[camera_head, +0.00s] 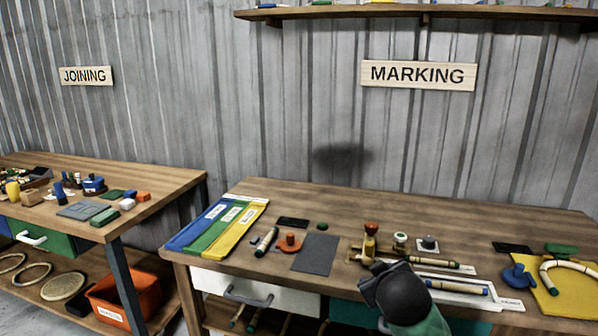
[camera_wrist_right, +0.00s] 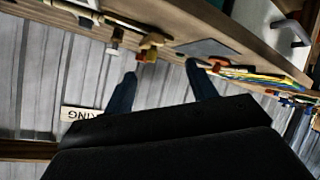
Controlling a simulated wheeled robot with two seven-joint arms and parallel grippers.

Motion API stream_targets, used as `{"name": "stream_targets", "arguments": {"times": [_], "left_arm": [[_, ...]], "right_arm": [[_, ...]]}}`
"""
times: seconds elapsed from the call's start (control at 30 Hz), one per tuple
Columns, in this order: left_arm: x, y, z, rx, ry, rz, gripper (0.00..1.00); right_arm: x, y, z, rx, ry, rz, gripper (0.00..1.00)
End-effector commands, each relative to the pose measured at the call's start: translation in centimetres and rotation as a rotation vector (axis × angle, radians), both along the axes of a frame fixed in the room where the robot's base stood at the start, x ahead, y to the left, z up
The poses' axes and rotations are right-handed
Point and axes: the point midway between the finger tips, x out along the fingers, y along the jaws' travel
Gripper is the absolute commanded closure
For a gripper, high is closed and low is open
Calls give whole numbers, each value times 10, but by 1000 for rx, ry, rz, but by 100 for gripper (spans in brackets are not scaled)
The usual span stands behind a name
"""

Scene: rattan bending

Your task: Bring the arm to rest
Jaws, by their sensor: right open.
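My right gripper (camera_wrist_right: 161,70) shows in the right wrist view with its two blue fingers spread apart and nothing between them. In the head view a dark wrist and green arm part of mine come up from the bottom edge, in front of the marking table (camera_head: 480,220). The fingers cannot be made out there. The wrist covers part of the table's front edge. My left gripper is in neither view.
On the marking table lie a blue, green and yellow tray (camera_head: 215,228), a grey mat (camera_head: 317,254), marked rattan sticks (camera_head: 450,286) and a yellow mat (camera_head: 570,298). The joining table (camera_head: 150,190) stands left, with an orange bin (camera_head: 125,300) below.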

Motion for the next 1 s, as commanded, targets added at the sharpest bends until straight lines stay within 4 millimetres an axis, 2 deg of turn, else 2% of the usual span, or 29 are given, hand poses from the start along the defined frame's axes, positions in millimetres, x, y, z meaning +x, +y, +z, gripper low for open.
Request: {"name": "stream_targets", "arguments": {"times": [0.03,0.2,0.57,0.87,1.0], "left_arm": [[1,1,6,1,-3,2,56],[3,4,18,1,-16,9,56],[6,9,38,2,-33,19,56],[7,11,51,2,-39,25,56],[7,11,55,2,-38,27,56]], "right_arm": [[-11,4,-16,28,44,9,43],[-45,15,-63,110,156,31,43],[-124,25,-150,242,364,2,43],[-204,29,-219,316,549,-58,43],[-247,34,-249,342,640,-84,43]]}}
